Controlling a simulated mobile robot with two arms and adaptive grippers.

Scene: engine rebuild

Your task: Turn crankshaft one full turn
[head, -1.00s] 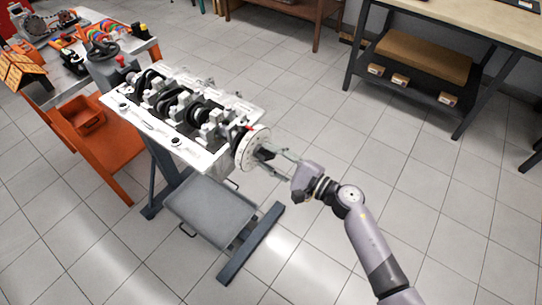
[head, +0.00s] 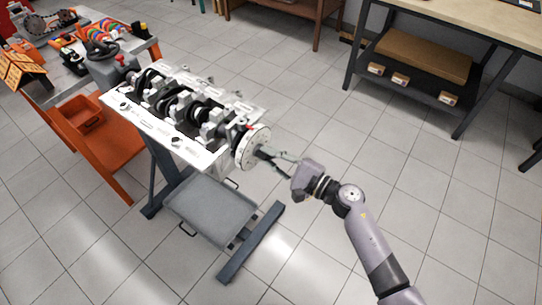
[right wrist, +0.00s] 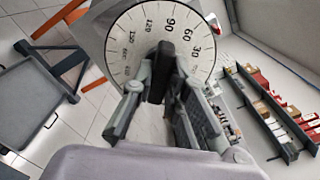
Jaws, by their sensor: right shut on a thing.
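The crankshaft (head: 197,113) lies in the upturned pale engine block (head: 152,126), its dark journals and throws showing between the bearing caps. A white degree wheel (head: 246,150) sits on its near end; in the right wrist view the wheel (right wrist: 190,28) shows printed numbers such as 30, 60 and 90. My right gripper (head: 268,155) is at the wheel's face. In the right wrist view its fingers are closed on a dark handle (right wrist: 159,72) in front of the wheel, hiding the wheel's lower part. My left gripper is not in view.
The block is on a dark stand with a grey tray (head: 212,208) low down. An orange cart (head: 118,165) stands close at the left, and a workbench (head: 480,28) at the upper right. The tiled floor around my right arm is clear.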

